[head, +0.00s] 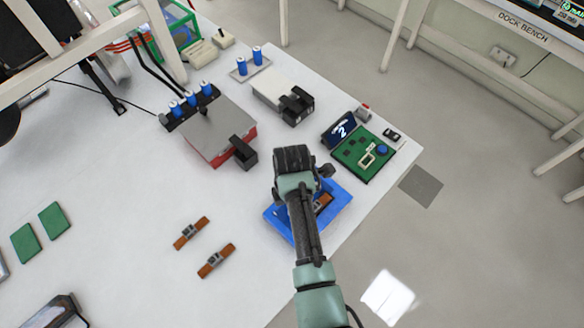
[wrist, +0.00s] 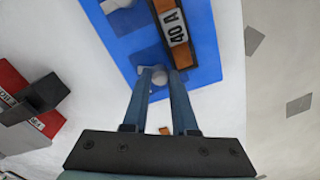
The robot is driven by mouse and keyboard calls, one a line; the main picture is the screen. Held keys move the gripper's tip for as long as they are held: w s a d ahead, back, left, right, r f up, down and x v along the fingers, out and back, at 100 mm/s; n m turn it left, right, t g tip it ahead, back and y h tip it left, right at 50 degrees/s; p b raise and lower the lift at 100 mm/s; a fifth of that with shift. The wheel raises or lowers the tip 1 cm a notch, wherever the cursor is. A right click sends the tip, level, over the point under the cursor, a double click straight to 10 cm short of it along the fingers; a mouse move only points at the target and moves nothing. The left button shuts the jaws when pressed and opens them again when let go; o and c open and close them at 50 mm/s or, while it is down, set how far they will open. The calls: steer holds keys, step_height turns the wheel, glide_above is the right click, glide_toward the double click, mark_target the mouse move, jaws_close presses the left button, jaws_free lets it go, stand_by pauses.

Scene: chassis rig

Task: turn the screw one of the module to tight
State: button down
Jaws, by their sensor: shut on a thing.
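The module shows in the head view as a blue base (head: 338,207) near the table's right edge, partly hidden by my arm. An orange-brown fuse link (head: 322,203) lies on it. My gripper (wrist: 159,73) is shut on a round grey screw head (wrist: 159,78), just left of the link. I cannot tell how tight the screw is. The head view hides my fingertips.
A green board with a "2" display (head: 342,133) stands right of my wrist. A red-and-grey unit (head: 216,128) with blue cylinders is up left. Two more brown links (head: 191,233) (head: 216,260) lie on the open white table (head: 120,230). Green plates (head: 54,220) lie at far left.

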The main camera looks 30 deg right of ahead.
steer(key=m+p, duration=0.1)
steer(key=m, duration=0.2)
steer(key=shift+r+m, duration=0.15)
steer(key=shift+m, duration=0.25)
steer(key=m+p, duration=0.1)
steer(key=m, duration=0.2)
steer(key=shift+m, duration=0.3)
steer(key=m, duration=0.3)
steer(key=shift+m+p, duration=0.3)
steer(key=shift+p, duration=0.1)
steer(key=m, duration=0.4)
steer(key=shift+m+p, duration=0.3)
steer(key=shift+p, duration=0.05)
steer(key=m, duration=0.3)
steer(key=shift+m, duration=0.3)
steer(key=m, duration=0.3)
steer(key=shift+m+p, duration=0.3)
steer(key=shift+p, duration=0.05)
steer(key=m, duration=0.3)
steer(key=shift+m, duration=0.3)
steer(key=shift+w+m, duration=0.1)
steer(key=shift+m, duration=1.8)
